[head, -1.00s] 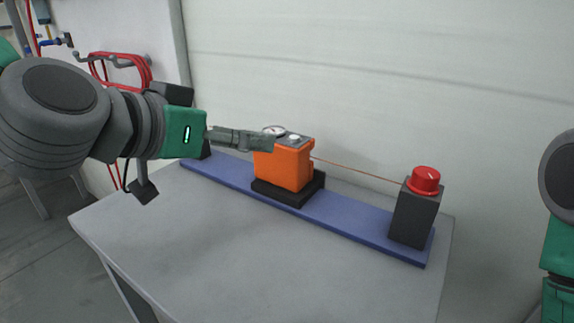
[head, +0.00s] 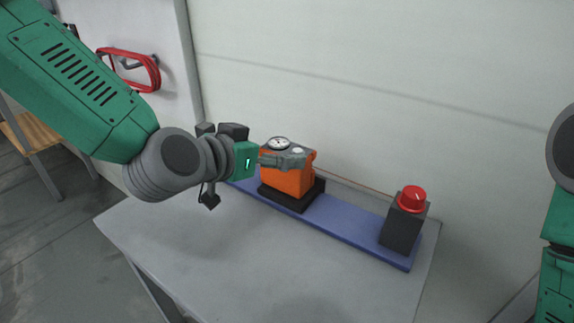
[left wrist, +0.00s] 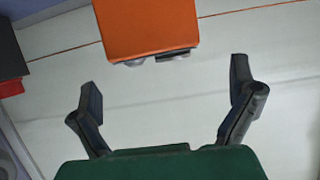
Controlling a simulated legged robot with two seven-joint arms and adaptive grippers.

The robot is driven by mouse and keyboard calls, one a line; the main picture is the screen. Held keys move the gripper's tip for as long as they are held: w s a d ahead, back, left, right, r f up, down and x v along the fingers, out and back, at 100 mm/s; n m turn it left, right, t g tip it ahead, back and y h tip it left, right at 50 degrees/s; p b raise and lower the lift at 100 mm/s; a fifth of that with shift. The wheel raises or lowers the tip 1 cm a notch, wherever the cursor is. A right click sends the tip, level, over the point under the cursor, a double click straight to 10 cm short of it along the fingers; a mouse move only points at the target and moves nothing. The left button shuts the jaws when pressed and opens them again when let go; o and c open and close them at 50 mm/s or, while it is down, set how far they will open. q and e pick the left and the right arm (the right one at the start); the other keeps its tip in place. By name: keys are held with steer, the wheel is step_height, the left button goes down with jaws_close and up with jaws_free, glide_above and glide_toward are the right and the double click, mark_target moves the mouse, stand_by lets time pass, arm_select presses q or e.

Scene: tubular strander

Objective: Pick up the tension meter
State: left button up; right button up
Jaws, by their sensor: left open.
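The tension meter (head: 288,181) is an orange box with a round dial and a grey top. It sits on a black base on the blue rail in the head view. Its orange body (left wrist: 148,28) also shows at the top of the left wrist view, with round parts at its lower edge. My left gripper (head: 284,159) is level with the upper part of the meter, in front of it in the head view. In the left wrist view the left gripper's fingers (left wrist: 165,98) are spread wide, with nothing between them. My right gripper is out of view; only part of my right arm shows.
The blue rail (head: 345,223) lies along the back of the grey table (head: 260,255). A dark block with a red knob (head: 412,198) stands at its right end. A thin wire (head: 360,188) runs between the meter and that block. The table's front is clear.

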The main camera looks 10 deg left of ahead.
mark_target(283, 151)
arm_select(q)
steer(key=x, duration=0.3)
steer(key=b+x, duration=0.1)
steer(key=x, duration=0.1)
steer(key=shift+d+f, duration=0.25)
steer(key=shift+f, duration=0.3)
steer(key=shift+w+d, duration=0.1)
steer(key=shift+w, duration=0.1)
steer(key=shift+s+r, duration=0.1)
